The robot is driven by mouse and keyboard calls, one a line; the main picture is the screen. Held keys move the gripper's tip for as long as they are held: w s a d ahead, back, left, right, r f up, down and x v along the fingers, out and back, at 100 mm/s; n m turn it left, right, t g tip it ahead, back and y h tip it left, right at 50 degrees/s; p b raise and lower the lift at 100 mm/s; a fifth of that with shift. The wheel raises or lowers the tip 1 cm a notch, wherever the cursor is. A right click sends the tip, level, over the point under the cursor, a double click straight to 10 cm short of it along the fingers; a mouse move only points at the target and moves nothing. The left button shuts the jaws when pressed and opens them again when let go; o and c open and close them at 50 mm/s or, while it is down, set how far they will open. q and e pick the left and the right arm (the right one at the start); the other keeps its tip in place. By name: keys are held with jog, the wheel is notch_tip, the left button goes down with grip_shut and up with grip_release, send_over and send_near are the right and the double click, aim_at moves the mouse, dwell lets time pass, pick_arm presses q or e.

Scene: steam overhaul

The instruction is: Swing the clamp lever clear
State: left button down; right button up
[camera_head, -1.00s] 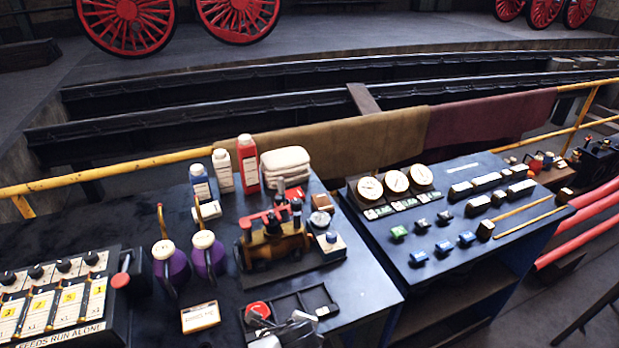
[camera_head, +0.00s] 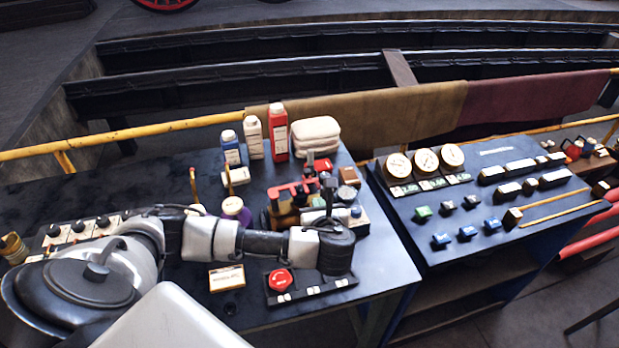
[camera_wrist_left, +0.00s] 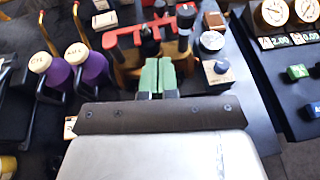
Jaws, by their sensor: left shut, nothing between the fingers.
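The brass-coloured model engine (camera_head: 283,217) stands on the left bench with a red clamp-like bar (camera_head: 297,189) over it. In the left wrist view the red bar (camera_wrist_left: 128,38) runs across the engine's top, with dark upright posts beside it. I cannot tell which part is the clamp lever. My left gripper (camera_wrist_left: 155,78) has green fingertips, shut together and empty, just in front of the engine, below the red bar in the picture. I cannot tell whether they touch it. My right gripper is not in view.
Purple oil cans (camera_wrist_left: 90,67) stand left of the engine. Bottles, including a red one (camera_head: 277,133), and folded cloths (camera_head: 315,137) stand behind. A black tray with a red button (camera_head: 279,281) lies in front. A gauge panel (camera_head: 470,205) is to the right.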

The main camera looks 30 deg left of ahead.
aim_at(307, 175)
pick_arm(q)
jog(key=p+x, duration=0.1)
jog(key=x, duration=0.3)
jog(key=p+x, duration=0.1)
jog(key=x, duration=0.4)
jog(key=r+p+x, duration=0.1)
jog(key=p+x, duration=0.1)
jog(key=x, duration=0.3)
jog(key=shift+w+r, duration=0.1)
jog(key=shift+w, duration=0.15)
